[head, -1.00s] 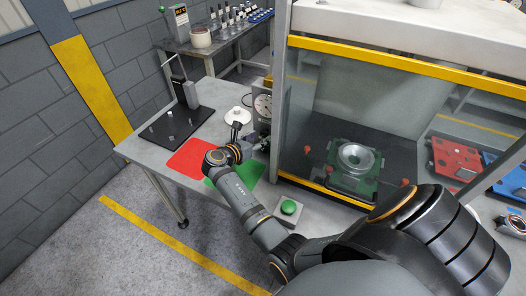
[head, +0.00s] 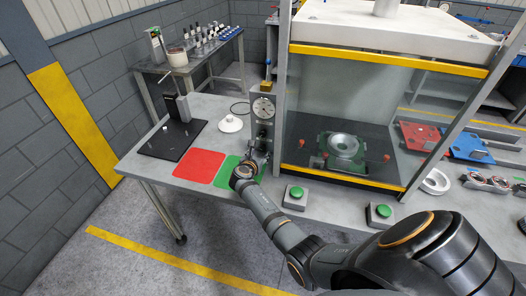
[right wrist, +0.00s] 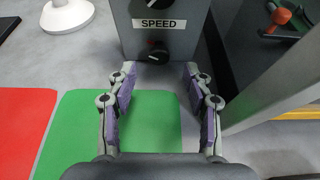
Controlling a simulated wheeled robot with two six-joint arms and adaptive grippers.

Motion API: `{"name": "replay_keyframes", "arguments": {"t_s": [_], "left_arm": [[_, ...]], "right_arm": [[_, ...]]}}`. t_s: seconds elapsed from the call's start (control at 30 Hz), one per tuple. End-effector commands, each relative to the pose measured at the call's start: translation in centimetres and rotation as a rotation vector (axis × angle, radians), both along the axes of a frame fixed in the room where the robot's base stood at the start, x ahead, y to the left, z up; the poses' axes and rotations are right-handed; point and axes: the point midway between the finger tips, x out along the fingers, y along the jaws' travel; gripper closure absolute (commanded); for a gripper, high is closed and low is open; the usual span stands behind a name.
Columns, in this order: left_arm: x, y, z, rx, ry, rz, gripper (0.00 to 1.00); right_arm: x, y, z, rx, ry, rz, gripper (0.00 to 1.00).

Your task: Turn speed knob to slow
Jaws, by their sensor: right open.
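A grey control box (head: 262,125) with a round dial (head: 263,107) stands on the bench left of the glazed press. In the right wrist view its front panel (right wrist: 125,42) carries a white SPEED label (right wrist: 158,25). A black knob (right wrist: 163,3) is cut off above the label, and a small dark knob with a reddish part (right wrist: 158,52) sits below it. My right gripper (right wrist: 159,72) is open and empty, its fingers pointing at the panel either side of the lower knob, without visible contact. In the head view the right gripper (head: 258,158) is small, in front of the box. My left gripper is out of view.
A red mat (head: 200,166) and a green mat (head: 228,170) lie beside the box; the gripper is over the green one. Green push buttons (head: 296,192) stand along the bench front. A white round-based item (head: 231,124) and a black plate (head: 172,139) are further left.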

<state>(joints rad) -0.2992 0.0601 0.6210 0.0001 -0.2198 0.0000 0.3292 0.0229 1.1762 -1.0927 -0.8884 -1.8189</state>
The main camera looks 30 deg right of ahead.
Motion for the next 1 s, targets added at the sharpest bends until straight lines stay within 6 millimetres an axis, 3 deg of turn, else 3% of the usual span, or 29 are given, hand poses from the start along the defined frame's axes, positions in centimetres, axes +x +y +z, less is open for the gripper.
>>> {"name": "replay_keyframes", "arguments": {"t_s": [0.13,0.3,0.67,1.0], "left_arm": [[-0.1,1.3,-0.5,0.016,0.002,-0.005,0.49],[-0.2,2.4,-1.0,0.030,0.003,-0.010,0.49],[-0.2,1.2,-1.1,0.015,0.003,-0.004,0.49],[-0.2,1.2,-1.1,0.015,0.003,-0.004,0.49]], "right_arm": [[1.8,-2.2,-1.2,-0.002,0.001,-0.002,0.49],[3.1,-3.6,-2.1,-0.001,0.000,-0.001,0.49],[3.4,-4.0,-2.2,0.000,0.000,-0.001,0.49],[3.4,-4.0,-2.2,0.000,0.000,-0.001,0.95]]}}
